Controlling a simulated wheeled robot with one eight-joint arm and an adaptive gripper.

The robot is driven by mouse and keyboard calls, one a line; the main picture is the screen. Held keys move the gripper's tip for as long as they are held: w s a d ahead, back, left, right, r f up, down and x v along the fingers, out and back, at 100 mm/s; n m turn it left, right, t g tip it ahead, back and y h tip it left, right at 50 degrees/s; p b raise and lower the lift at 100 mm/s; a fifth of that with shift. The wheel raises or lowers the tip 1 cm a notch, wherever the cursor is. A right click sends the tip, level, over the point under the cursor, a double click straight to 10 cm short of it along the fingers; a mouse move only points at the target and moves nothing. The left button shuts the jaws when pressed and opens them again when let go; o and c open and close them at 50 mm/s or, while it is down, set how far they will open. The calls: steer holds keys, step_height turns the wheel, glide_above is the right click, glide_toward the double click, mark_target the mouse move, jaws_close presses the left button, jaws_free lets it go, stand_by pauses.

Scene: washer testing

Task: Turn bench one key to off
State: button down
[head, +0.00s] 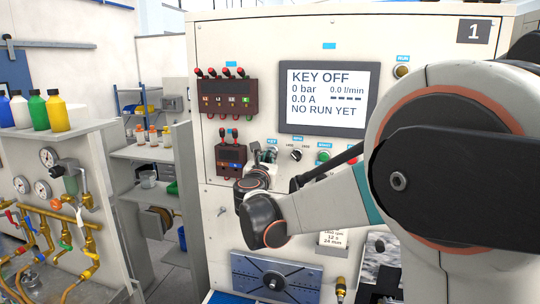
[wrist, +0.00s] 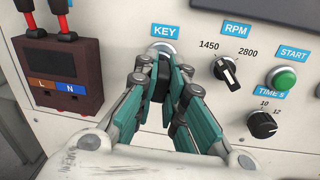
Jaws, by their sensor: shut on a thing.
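The bench panel (head: 285,100) is marked 1, and its screen (head: 328,95) reads KEY OFF. The key switch (wrist: 163,47) sits below the blue KEY label (wrist: 165,31) in the wrist view; its silver ring shows above the fingers. My gripper (wrist: 162,85) reaches to the panel there with teal-padded fingers, shut on the dark key (wrist: 159,84) between them. Most of the key is hidden by the fingers, so its exact angle is hard to tell. In the head view my gripper (head: 264,160) is at the key, partly hidden by my wrist.
Right of the key are the RPM knob (wrist: 227,73), the green START button (wrist: 284,78) and the time knob (wrist: 262,124). A dark terminal block (wrist: 62,72) with red plugs is close on the left. Pipes with gauges (head: 42,188) stand further left.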

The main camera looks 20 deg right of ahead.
steer(key=shift+n, duration=0.7)
steer(key=c, duration=1.6)
jaws_free()
